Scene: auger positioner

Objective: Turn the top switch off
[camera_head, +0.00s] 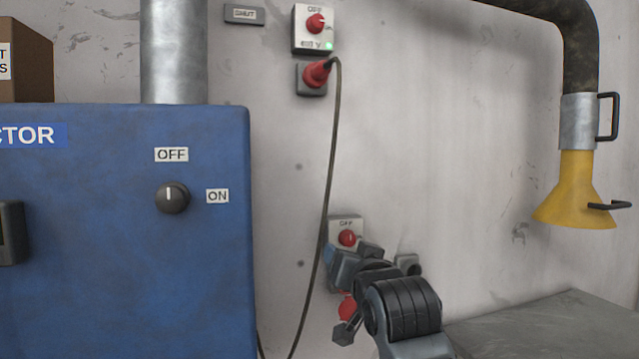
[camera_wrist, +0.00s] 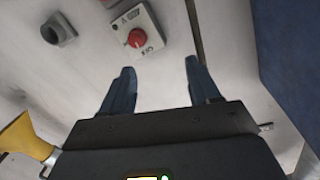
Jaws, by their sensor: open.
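The top switch (camera_head: 316,23) is a pale box high on the wall with a red knob, an OFF label above it and a lit green lamp at its lower right. The knob's exact angle is too small to tell. My gripper (camera_head: 345,262) is well below it, in front of a lower switch box (camera_head: 347,238) with a red knob. In the wrist view this lower switch (camera_wrist: 136,38) appears upside down ahead of my gripper (camera_wrist: 158,72). The fingers are apart and empty. The top switch does not show in the wrist view.
A red plug (camera_head: 316,72) sits under the top switch, its dark cable (camera_head: 333,160) hanging down the wall. A blue cabinet (camera_head: 120,260) with a black OFF/ON knob (camera_head: 172,197) stands left. A yellow hood (camera_head: 577,195) hangs right, above a grey table (camera_head: 560,325).

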